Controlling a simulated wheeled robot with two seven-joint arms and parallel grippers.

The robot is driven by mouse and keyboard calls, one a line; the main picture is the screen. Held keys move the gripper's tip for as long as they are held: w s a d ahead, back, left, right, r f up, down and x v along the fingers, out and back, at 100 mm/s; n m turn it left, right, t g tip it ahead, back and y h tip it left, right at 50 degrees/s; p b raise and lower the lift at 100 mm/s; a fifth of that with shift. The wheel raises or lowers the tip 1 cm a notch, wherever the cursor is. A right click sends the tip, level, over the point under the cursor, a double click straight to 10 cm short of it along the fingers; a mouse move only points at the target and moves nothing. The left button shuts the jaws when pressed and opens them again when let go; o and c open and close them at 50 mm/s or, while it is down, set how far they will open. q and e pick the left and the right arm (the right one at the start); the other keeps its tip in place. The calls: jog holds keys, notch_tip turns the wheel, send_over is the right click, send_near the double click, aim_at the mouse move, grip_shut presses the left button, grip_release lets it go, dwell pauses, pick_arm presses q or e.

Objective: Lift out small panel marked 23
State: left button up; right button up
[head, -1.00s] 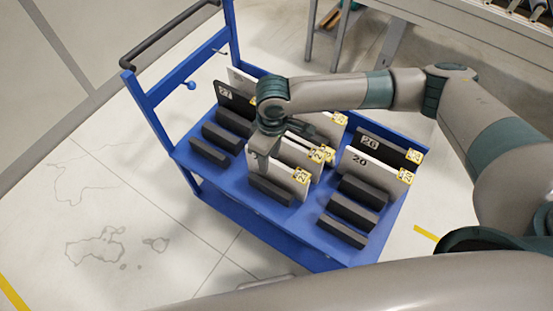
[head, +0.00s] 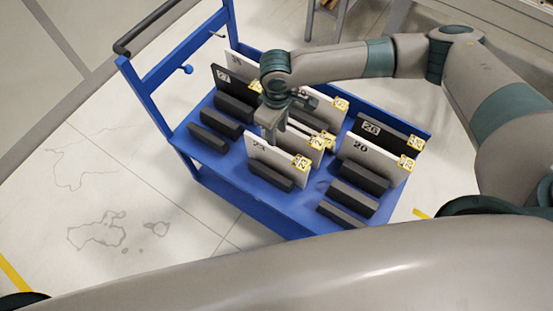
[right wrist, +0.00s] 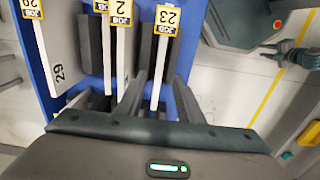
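The small panel marked 23 (head: 268,152) is white and stands upright in the middle row of the blue cart, just behind a dark block. Its yellow 23 tag (right wrist: 167,18) shows in the right wrist view. My right gripper (head: 274,138) is at the panel's top edge in the head view. In the right wrist view the fingers (right wrist: 158,100) are apart, one on each side of the panel edge, with gaps visible. The panel's far part is hidden by the gripper base. My left gripper is not in view.
The blue cart (head: 222,168) also holds a panel marked 20 (head: 372,160), a dark panel marked 26 (head: 385,135) and a dark panel (head: 232,86) at the left. Another tagged panel (right wrist: 121,50) stands close beside panel 23. Dark blocks separate the slots.

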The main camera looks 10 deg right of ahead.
aim_at(277, 149)
notch_tip(277, 149, down, 9)
jog(key=shift+r+p, duration=0.2)
jog(key=shift+p, duration=0.85)
jog(key=shift+f, duration=0.7)
jog(key=shift+f+p, duration=0.75)
jog(key=shift+f, duration=0.15)
jog(key=shift+f+p, duration=0.35)
jog(key=shift+f, duration=1.35)
grip_shut()
